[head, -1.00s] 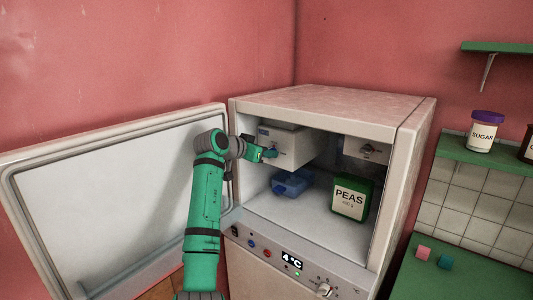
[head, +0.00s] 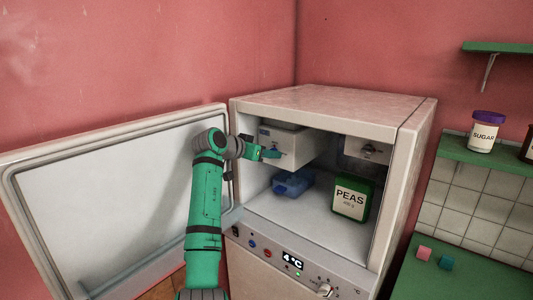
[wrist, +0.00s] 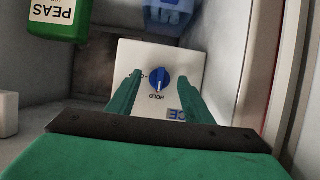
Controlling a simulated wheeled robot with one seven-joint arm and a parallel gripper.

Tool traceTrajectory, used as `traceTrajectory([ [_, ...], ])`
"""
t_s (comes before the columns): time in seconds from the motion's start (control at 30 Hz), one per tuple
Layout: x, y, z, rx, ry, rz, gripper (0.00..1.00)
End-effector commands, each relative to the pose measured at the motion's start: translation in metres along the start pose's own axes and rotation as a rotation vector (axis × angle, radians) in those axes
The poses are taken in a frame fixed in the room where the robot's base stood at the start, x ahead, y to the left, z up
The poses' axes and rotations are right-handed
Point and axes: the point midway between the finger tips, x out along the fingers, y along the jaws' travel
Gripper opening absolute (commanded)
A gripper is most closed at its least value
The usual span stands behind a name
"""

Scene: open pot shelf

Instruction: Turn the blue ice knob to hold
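The blue knob (wrist: 159,79) is on the white face of the ice box (head: 285,144), at the upper left of the open compartment. In the wrist view the word HOLD is beside the knob, and the knob's white mark points towards it. My gripper (wrist: 160,83) is open, with one green finger on each side of the knob and a visible gap to it. In the head view my gripper (head: 271,153) is at the face of the box and hides the knob.
A blue tray (head: 292,183) is below the ice box. A green PEAS box (head: 350,198) stands to its right on the compartment floor. A second knob (head: 368,149) is at the upper right. The open door (head: 110,200) is left of my arm.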

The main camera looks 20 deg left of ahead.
Motion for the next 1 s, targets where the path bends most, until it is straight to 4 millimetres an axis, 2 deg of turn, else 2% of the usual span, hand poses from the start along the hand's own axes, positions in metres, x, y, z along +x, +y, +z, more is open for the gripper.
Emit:
traceTrajectory([
  [0.17, -0.002, 0.000, -0.001, 0.001, 0.001, -0.001, 0.46],
  [0.27, -0.011, 0.000, -0.001, 0.001, 0.002, -0.001, 0.46],
  [0.7, -0.088, -0.001, 0.000, 0.000, 0.001, -0.002, 0.46],
  [0.83, -0.101, 0.000, 0.000, 0.001, 0.000, -0.001, 0.46],
  [1.0, -0.108, 0.000, 0.000, 0.000, 0.000, 0.000, 0.46],
])
